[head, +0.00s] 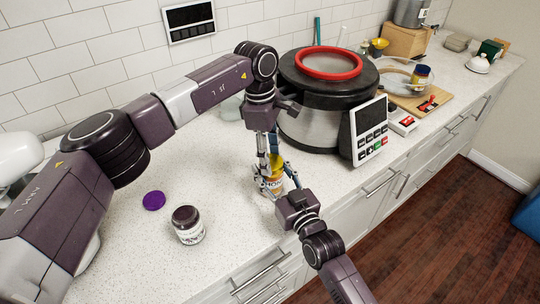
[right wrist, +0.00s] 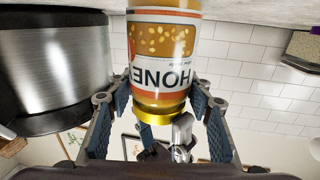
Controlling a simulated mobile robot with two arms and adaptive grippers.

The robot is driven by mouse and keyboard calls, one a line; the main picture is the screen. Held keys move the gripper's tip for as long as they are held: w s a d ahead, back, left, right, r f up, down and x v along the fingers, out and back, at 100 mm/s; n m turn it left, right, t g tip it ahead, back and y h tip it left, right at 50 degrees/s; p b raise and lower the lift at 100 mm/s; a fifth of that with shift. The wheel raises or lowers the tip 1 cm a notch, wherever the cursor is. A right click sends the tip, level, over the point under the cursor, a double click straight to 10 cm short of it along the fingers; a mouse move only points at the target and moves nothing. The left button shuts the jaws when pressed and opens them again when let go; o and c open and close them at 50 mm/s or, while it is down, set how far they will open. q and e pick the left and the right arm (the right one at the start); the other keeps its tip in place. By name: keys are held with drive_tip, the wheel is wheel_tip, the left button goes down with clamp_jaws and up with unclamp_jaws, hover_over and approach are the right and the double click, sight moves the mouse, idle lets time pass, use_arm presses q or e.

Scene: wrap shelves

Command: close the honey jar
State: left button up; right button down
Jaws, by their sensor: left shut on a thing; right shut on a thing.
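The honey jar (head: 274,184) stands upright on the worktop below the large cooker, partly hidden by my grippers. It shows upside down in the right wrist view (right wrist: 163,68), with orange honey and a white HONEY label. Its gold lid (right wrist: 158,112) is at the jar's mouth; I cannot tell how tight it is. My left gripper (head: 268,160) points down from above, shut on the lid; its metal fingers show beside the lid in the right wrist view. My right gripper (right wrist: 161,105) is shut on the jar, with its blue-padded fingers on either side.
A small jar with a dark top (head: 188,226) and a purple lid (head: 153,200) are on the worktop to the left. The large cooker (head: 310,120) with a red ring is close behind my grippers. A cutting board (head: 425,104) and bowl are farther right.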

use_arm(q)
drive_tip(key=m, duration=0.4)
drive_tip(key=shift+d+m+g, duration=0.1)
drive_tip(key=shift+m+g, duration=0.2)
drive_tip(key=shift+m, duration=0.1)
drive_tip(key=m, duration=0.4)
drive_tip(key=shift+w+y, duration=0.1)
drive_tip(key=shift+y, duration=0.3)
drive_tip(key=m, duration=0.5)
drive_tip(key=shift+y, duration=0.3)
drive_tip(key=m, duration=0.5)
drive_tip(key=shift+y, duration=0.3)
drive_tip(key=o, duration=0.7)
drive_tip(key=shift+o, duration=0.2)
drive_tip(key=shift+r, duration=0.1)
